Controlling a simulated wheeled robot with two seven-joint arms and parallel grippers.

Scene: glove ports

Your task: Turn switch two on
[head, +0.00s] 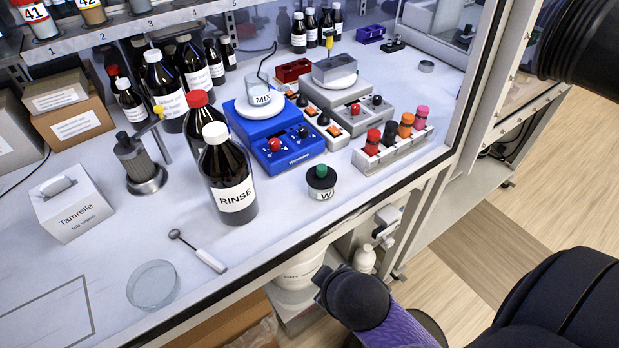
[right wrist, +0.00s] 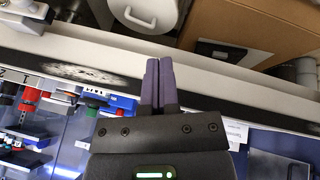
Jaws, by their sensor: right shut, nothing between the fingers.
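A white switch strip (head: 330,133) with several small dark and orange switches lies on the bench between the blue stirrer (head: 285,150) and the grey stirrer (head: 352,112). The switch numbers and the on or off positions are too small to read. My right gripper (right wrist: 156,84) has its two purple fingers shut together with nothing between them, in the right wrist view. It is apart from the strip. In the head view a purple and dark arm of mine shows at the bottom, below the bench's front edge; its fingers cannot be made out. My left gripper is not in view.
The RINSE bottle (head: 229,175), a green-capped jar (head: 321,182) and a rack of coloured-capped vials (head: 392,143) stand near the strip. A white bucket (head: 299,272) is under the bench.

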